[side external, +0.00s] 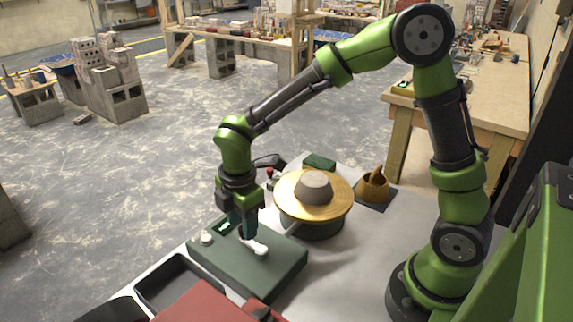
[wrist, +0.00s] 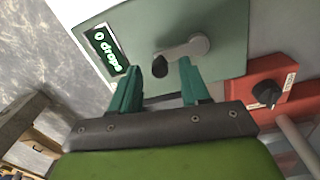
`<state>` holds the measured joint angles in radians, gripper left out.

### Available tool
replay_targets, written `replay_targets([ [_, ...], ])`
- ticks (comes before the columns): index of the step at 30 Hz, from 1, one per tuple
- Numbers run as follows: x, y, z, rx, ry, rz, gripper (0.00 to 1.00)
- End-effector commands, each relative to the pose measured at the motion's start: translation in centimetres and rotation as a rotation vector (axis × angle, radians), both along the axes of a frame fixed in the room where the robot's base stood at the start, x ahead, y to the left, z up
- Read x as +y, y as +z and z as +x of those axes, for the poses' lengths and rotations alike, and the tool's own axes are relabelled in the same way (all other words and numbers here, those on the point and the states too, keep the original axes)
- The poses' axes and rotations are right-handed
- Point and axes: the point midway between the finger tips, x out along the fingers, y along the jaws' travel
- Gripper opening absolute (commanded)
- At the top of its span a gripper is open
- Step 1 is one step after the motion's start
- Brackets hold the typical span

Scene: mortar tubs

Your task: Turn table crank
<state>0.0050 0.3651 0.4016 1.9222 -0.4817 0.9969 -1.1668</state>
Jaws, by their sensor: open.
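The crank (side external: 260,249) is a pale arm on the top of a dark green box (side external: 285,270). In the wrist view the crank (wrist: 190,46) has a round hub at its right end and a dark upright handle (wrist: 160,66) at its left end. My gripper (side external: 246,234) points down just over the handle end. In the wrist view my gripper (wrist: 158,70) is open, with the handle showing between its two green fingertips. I cannot tell whether either finger touches it. A display (wrist: 108,50) on the box reads "0 drops".
A round wooden turntable (side external: 335,208) with a grey cone-shaped piece (side external: 314,187) stands right of the box. A red box with a black knob (wrist: 265,93) is beside the green box. A black tray (side external: 178,283) and a brown holder (side external: 373,184) are also near.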

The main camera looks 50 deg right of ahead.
Motion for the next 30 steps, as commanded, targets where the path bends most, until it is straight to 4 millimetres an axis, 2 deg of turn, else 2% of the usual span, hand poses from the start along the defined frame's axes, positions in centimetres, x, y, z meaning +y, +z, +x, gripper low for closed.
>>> replay_targets([
  [4,0.00,-0.92,-0.01,0.001,0.000,0.000,0.46],
  [12,-0.01,-1.01,0.00,0.000,0.000,0.000,0.46],
  [14,-0.01,-1.00,0.01,0.000,0.000,0.000,0.39],
  [21,-0.01,-0.98,0.01,0.000,0.000,0.000,0.02],
  [30,-0.10,-0.95,0.02,0.000,-0.017,0.000,0.00],
])
